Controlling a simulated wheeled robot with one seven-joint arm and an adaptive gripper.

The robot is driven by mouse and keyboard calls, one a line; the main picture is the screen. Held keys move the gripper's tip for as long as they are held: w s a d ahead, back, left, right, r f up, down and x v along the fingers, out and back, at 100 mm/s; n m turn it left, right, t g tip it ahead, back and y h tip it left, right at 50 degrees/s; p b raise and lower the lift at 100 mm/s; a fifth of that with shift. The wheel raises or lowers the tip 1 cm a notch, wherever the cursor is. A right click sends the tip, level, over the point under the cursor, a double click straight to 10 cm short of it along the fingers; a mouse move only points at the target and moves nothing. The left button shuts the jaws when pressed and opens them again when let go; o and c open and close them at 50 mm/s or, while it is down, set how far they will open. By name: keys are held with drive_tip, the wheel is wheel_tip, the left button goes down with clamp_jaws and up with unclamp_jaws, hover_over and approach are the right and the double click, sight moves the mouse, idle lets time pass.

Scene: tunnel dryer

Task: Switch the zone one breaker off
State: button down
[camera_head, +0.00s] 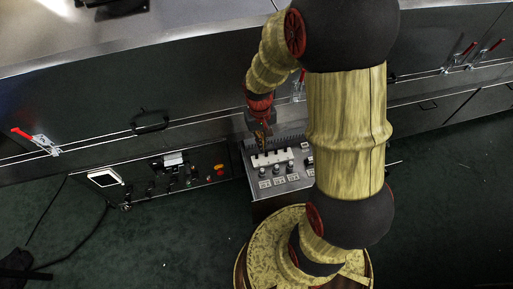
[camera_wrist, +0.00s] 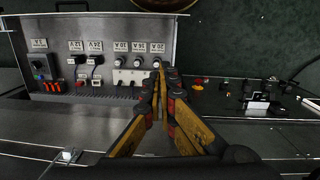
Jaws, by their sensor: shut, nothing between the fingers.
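The breaker panel (camera_head: 288,186) is a grey metal panel in the middle of the head view; it also shows in the wrist view (camera_wrist: 115,25), with its labels upside down. My gripper (camera_head: 262,146) is shut and empty over the panel's far edge. In the wrist view its fingertips (camera_wrist: 161,68) lie at the end of the white strip, hiding part of it. Contact cannot be told.
A control box (camera_head: 155,178) with a screen and coloured buttons stands left of the panel. The long grey dryer wall (camera_head: 90,100) with red-handled clamps (camera_head: 38,142) runs behind. My arm hides the panel's right part in the head view. The dark green floor (camera_head: 175,245) is mostly clear.

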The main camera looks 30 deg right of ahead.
drive_tip(key=w+d+f, duration=0.2)
drive_tip(key=f, duration=0.5)
drive_tip(key=w+d+f, duration=0.1)
drive_tip(key=f, duration=0.7)
drive_tip(key=m+t, duration=0.1)
drive_tip(key=t, duration=0.3)
hover_over(257, 156)
wheel_tip(257, 156, down, 9)
drive_tip(key=shift+w+d+f+h, duration=0.1)
drive_tip(key=shift+w+d+h, duration=0.2)
drive_tip(key=shift+d, duration=0.1)
drive_tip(key=shift+f, duration=0.1)
drive_tip(key=b+x, duration=0.4)
drive_tip(key=x, duration=0.5)
drive_tip(key=shift+f, duration=0.4)
drive_tip(key=shift+d, duration=0.1)
